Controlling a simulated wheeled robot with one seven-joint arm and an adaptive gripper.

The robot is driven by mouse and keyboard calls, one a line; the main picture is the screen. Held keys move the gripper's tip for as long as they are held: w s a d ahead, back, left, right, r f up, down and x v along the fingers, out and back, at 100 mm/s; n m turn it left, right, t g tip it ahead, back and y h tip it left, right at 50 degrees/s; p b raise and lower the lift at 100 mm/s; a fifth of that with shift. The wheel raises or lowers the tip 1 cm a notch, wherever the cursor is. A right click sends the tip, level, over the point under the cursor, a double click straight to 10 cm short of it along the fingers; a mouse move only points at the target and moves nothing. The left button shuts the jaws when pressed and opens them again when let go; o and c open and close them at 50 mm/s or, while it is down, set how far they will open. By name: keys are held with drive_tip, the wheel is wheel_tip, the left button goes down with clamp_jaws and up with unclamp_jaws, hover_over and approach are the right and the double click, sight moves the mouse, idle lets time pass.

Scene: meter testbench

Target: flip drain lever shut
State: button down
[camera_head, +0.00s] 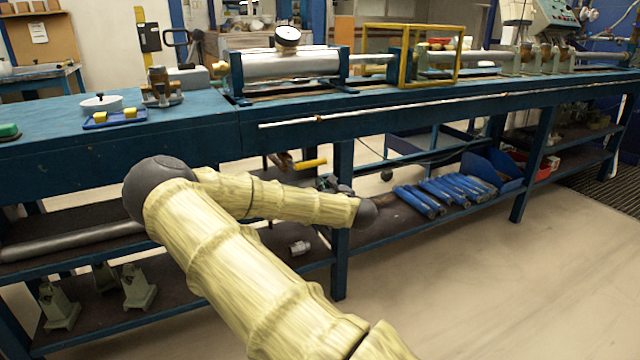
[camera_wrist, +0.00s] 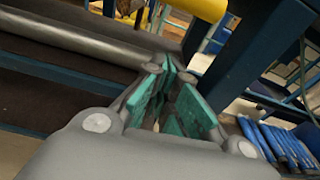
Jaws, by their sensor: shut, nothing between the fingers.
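The drain lever (camera_head: 310,163) is a yellow handle on a brass-coloured valve (camera_head: 282,161) under the bench top. In the head view it lies nearly level, pointing right. In the wrist view the yellow lever (camera_wrist: 203,8) is at the top, cut off by the frame edge. My gripper (camera_head: 334,185) shows small and dark just below and right of the lever's end, partly behind my forearm. In the wrist view my gripper (camera_wrist: 172,72) has teal finger pads, is shut and empty, and appears apart from the lever.
A blue bench leg (camera_head: 342,240) stands close by, and a blue post (camera_wrist: 250,55) crosses the wrist view. Several blue bars (camera_head: 440,192) lie on the lower shelf to the right. A grey pipe (camera_wrist: 75,38) runs at left. The floor in front is clear.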

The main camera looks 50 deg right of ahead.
drive_tip(key=p+v, duration=0.1)
drive_tip(key=v, duration=0.6)
drive_tip(key=shift+s+a+p, duration=0.3)
drive_tip(key=shift+p, duration=0.1)
drive_tip(key=shift+r, duration=0.15)
